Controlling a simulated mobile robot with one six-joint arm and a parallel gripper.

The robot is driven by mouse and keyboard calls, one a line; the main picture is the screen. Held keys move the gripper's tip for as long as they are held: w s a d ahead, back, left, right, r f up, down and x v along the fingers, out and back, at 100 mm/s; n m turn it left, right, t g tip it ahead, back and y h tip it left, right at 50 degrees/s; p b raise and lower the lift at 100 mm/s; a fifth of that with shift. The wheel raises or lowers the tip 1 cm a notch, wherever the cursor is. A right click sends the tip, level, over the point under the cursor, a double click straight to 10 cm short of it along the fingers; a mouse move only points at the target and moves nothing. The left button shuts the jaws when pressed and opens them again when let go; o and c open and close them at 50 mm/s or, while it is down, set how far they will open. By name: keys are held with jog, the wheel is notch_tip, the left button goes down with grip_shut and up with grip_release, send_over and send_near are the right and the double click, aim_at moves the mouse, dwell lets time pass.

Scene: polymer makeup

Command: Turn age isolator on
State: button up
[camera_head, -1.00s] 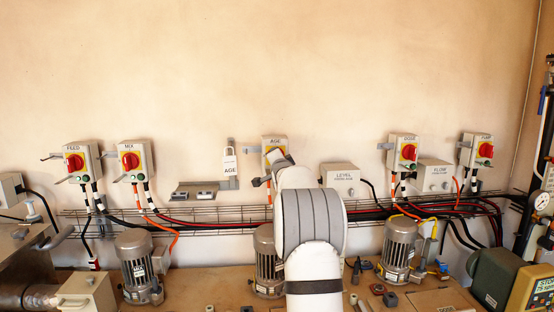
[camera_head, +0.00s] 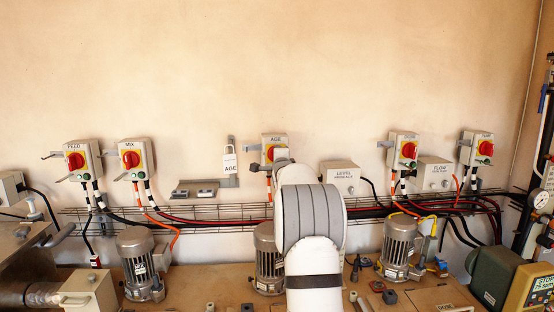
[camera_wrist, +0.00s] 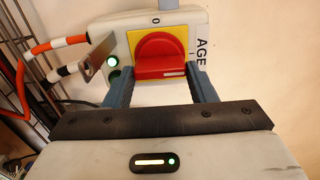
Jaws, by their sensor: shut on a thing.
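The age isolator (camera_head: 279,140) is a pale box on the wall with a red rotary knob, largely behind my wrist in the head view. In the wrist view the isolator (camera_wrist: 105,31) shows its red knob (camera_wrist: 160,58) on a yellow plate, an AGE label at the right and a "0" above. A green lamp (camera_wrist: 113,61) is lit on the left. My gripper (camera_wrist: 160,65) is shut on the red knob, one finger at each end of its handle. The handle lies roughly level in the wrist view, with a pale mark at its right end.
A padlock with an AGE tag (camera_head: 230,162) hangs left of the isolator. FEED (camera_head: 76,161) and MIX (camera_head: 131,160) isolators are further left; two more are on the right. A wire cable tray (camera_head: 200,215) runs below. A metal bracket (camera_wrist: 98,50) stands beside the left finger.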

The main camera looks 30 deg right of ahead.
jog(key=shift+r, duration=0.25)
jog(key=o, duration=1)
jog(key=shift+f, duration=0.2)
jog(key=shift+b+v, duration=1.7)
jog(key=shift+v, duration=2.15)
